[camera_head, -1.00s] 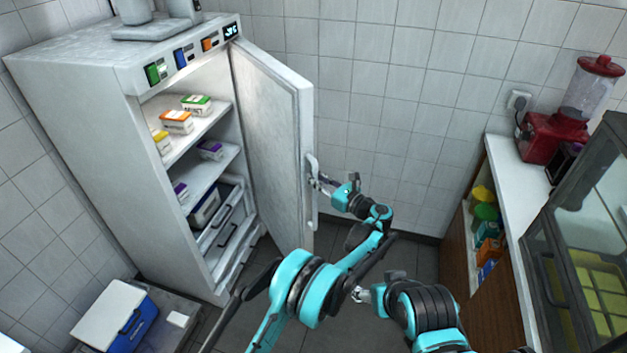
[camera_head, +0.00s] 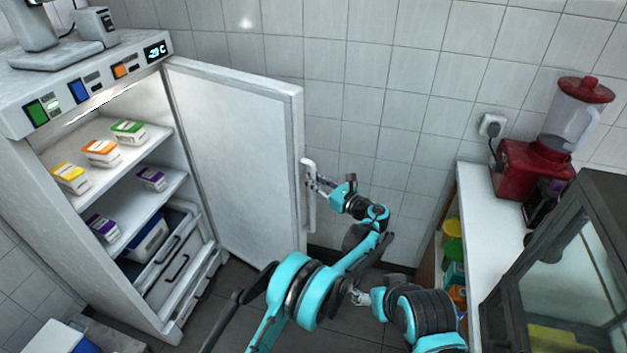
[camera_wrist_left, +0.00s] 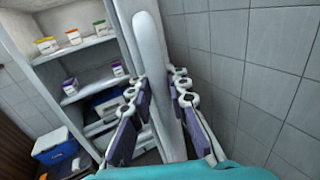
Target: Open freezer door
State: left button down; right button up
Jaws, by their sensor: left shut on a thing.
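The white freezer (camera_head: 75,240) stands at the left in the head view with its door (camera_head: 240,150) swung wide open to the right, so the lit inside shows. The door's upright handle (camera_head: 309,200) is on its outer face near the free edge. My left gripper (camera_head: 318,184) is shut on this handle. In the left wrist view the handle (camera_wrist_left: 152,70) runs between the two purple-padded fingers (camera_wrist_left: 158,115). My right gripper (camera_head: 360,297) hangs low in the middle of the head view, apart from the freezer; its fingers are too small and covered to read.
Several small cartons (camera_head: 101,152) stand on the freezer shelves, with drawers (camera_head: 165,265) below. A counter (camera_head: 485,240) with a red blender (camera_head: 540,165) and a glass case (camera_head: 570,280) are at the right. A blue-and-white cooler (camera_wrist_left: 55,145) sits low by the freezer. The tiled wall is close behind the door.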

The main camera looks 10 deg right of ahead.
pick_arm(q)
jog(key=shift+d+f, duration=0.1)
jog(key=shift+d, duration=0.2)
jog(key=c, duration=1.7)
grip_release()
jog(key=shift+d, duration=0.1)
